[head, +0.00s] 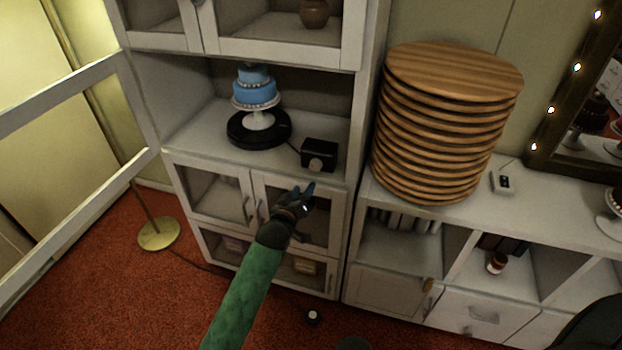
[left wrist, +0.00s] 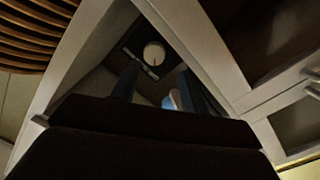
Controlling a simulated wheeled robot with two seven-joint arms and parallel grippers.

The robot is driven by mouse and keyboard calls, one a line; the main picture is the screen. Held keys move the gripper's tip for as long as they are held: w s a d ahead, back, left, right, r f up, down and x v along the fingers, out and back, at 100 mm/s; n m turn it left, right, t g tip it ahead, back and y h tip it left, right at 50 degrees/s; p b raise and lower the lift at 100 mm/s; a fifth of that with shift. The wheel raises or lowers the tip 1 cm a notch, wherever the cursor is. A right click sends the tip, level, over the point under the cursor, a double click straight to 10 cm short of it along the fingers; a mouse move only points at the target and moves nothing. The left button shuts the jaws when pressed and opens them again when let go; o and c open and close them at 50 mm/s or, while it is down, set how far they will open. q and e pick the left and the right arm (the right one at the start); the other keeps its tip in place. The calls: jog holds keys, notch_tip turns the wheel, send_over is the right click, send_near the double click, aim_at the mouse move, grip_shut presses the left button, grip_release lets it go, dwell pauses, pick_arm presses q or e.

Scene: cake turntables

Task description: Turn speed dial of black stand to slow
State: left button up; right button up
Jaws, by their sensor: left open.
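The black stand (head: 243,137) is a round black turntable on the cabinet shelf. A blue tiered cake (head: 255,92) on a white pedestal stands on it. A cable links the stand to a black control box (head: 327,149) at its right. The pale round speed dial (head: 316,165) is on the box's front; in the left wrist view the dial (left wrist: 154,53) shows a small red mark. My left gripper (head: 307,194) is open and empty, below and in front of the box, apart from the dial. Its dark fingers (left wrist: 160,92) point toward the box. My right gripper is out of view.
The shelf edge and cabinet doors (head: 287,203) lie close behind my left gripper. A tall stack of round wooden boards (head: 447,120) stands on the counter to the right. An open framed door (head: 75,95) is at the left.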

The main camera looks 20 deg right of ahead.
aim_at(314, 168)
pick_arm(q)
jog(key=shift+n, duration=0.5)
jog(key=p+x, duration=0.1)
jog(key=x, duration=0.2)
jog(key=r+p+x, duration=0.1)
jog(key=x, duration=0.2)
jog(key=shift+w+d+r, duration=0.15)
jog(key=shift+w+d, duration=0.55)
jog(key=shift+w, duration=0.15)
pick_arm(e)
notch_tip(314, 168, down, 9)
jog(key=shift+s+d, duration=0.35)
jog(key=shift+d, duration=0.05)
pick_arm(q)
jog(key=c, duration=0.7)
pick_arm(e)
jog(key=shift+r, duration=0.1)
